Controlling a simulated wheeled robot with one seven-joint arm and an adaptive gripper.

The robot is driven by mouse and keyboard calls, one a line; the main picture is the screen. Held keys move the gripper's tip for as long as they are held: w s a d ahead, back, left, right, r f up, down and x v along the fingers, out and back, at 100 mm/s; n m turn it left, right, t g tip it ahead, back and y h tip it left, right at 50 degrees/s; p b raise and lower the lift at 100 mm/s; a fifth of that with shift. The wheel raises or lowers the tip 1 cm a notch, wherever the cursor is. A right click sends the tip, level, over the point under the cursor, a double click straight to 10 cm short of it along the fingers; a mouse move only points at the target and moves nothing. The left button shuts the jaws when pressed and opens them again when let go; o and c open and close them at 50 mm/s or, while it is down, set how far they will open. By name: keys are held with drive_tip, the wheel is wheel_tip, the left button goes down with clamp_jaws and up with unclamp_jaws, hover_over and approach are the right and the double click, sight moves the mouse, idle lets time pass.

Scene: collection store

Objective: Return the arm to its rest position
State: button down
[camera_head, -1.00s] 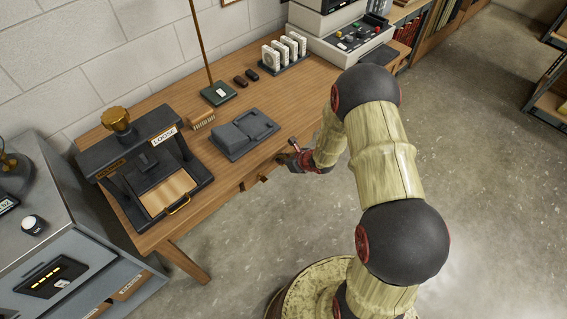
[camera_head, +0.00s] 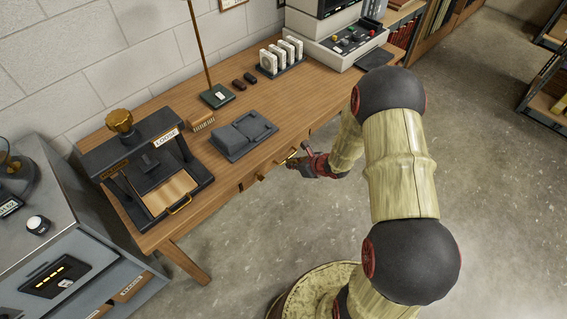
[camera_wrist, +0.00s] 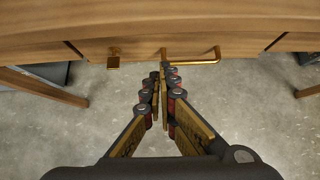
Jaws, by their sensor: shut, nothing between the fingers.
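My arm (camera_head: 402,165) reaches up from its round base and bends down toward the front edge of the wooden desk. My gripper (camera_head: 296,161) is just off the desk's front, near the drawer handles. In the wrist view my gripper (camera_wrist: 162,72) is shut, its fingers together with nothing between them. The fingertips point at the drawer front (camera_wrist: 140,48), close under a brass handle (camera_wrist: 195,57). I cannot tell whether they touch it.
The wooden desk (camera_head: 230,178) carries a press marked LOOSE (camera_head: 150,170), a grey tray (camera_head: 243,135), a small brush (camera_head: 202,123) and white upright pieces (camera_head: 280,56). A grey cabinet (camera_head: 90,245) stands at lower left.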

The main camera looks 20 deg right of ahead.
drive_tip(key=p+v, duration=0.1)
drive_tip(key=v, duration=0.4)
drive_tip(key=shift+s+a, duration=0.1)
